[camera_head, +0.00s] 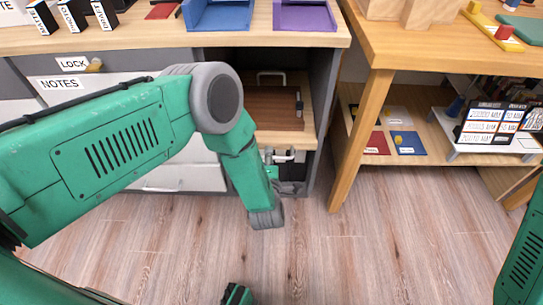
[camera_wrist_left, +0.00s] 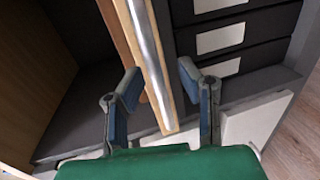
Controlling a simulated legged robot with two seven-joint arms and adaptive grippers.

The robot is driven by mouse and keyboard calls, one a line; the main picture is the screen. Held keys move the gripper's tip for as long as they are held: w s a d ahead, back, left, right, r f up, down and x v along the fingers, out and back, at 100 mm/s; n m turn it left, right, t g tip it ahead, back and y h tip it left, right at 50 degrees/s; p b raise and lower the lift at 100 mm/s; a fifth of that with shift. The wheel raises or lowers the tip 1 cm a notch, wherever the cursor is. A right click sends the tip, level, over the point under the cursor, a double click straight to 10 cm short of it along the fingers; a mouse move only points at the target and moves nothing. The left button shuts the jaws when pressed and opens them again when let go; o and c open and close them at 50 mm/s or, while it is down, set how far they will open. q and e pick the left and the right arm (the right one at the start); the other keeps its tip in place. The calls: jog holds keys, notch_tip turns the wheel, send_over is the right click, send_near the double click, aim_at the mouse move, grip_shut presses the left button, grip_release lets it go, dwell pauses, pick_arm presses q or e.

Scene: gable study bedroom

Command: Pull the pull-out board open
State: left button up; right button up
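The pull-out board (camera_head: 290,139) is a light wooden panel low in the grey cabinet opening in the head view. A pale bar handle (camera_head: 284,157) shows at its front. In the left wrist view the board's wooden edge (camera_wrist_left: 171,117) runs between my fingers with a silver bar (camera_wrist_left: 144,40) along it. My left gripper (camera_head: 283,182) is at the handle, partly hidden by my forearm. In the left wrist view its fingers (camera_wrist_left: 158,88) are apart on either side of the edge, with gaps visible.
A brown slatted item (camera_head: 272,105) lies in the opening above the board. A wooden table leg (camera_head: 361,140) stands just right of the cabinet. The desktop above holds a blue tray (camera_head: 217,17) and a purple tray (camera_head: 304,17).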

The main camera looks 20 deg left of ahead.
pick_arm(q)
jog(key=shift+d, duration=0.15)
jog(key=v, duration=1.2)
jog(key=shift+d, duration=0.1)
jog(key=shift+f, duration=0.1)
